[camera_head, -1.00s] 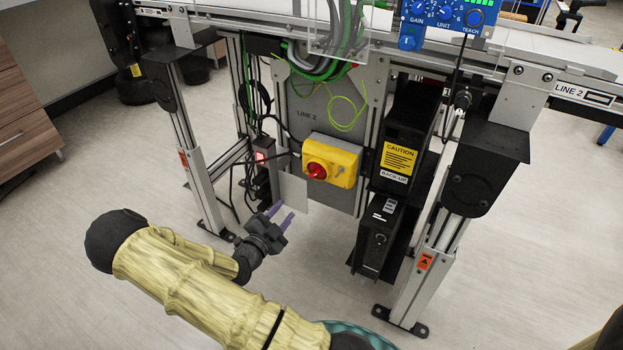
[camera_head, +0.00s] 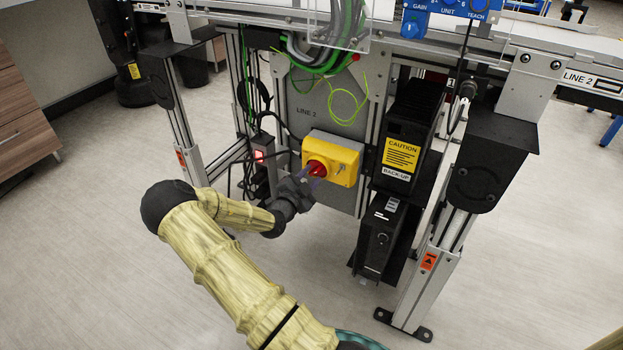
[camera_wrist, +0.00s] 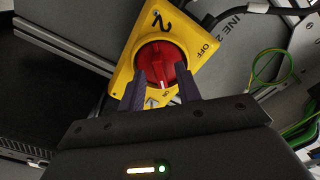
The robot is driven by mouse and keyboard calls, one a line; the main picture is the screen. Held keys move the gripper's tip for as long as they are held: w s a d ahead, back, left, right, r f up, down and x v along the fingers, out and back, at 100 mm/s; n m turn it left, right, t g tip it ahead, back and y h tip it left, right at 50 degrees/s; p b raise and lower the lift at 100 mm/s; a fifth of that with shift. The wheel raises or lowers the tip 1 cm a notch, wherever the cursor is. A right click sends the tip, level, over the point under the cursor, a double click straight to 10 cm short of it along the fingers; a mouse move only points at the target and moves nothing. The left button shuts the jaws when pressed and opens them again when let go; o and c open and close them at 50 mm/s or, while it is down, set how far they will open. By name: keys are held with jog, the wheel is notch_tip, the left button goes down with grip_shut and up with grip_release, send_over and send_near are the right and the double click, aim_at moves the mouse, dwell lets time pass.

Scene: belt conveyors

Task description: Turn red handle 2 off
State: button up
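Red handle 2 (camera_head: 317,168) is a round red rotary knob on a yellow switch box (camera_head: 346,156) fixed to the grey LINE 2 panel. In the wrist view the red handle (camera_wrist: 160,63) sits on the yellow plate (camera_wrist: 125,75), marked 2, OFF and ON. Its white mark points toward ON. My gripper (camera_head: 312,180) is at the front of the handle; its purple fingers are apart in the wrist view (camera_wrist: 161,85), overlapping the handle's lower part on either side. Whether they touch it cannot be told.
A black box (camera_head: 402,155) with a CAUTION label and another black unit (camera_head: 378,238) stand right of the switch. A lit red rocker switch (camera_head: 259,156) and cables are on the left. Green wires (camera_head: 345,105) hang above.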

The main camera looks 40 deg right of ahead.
jog(key=shift+w+d, duration=0.25)
jog(key=shift+d, duration=0.3)
jog(key=shift+c, duration=0.2)
grip_shut()
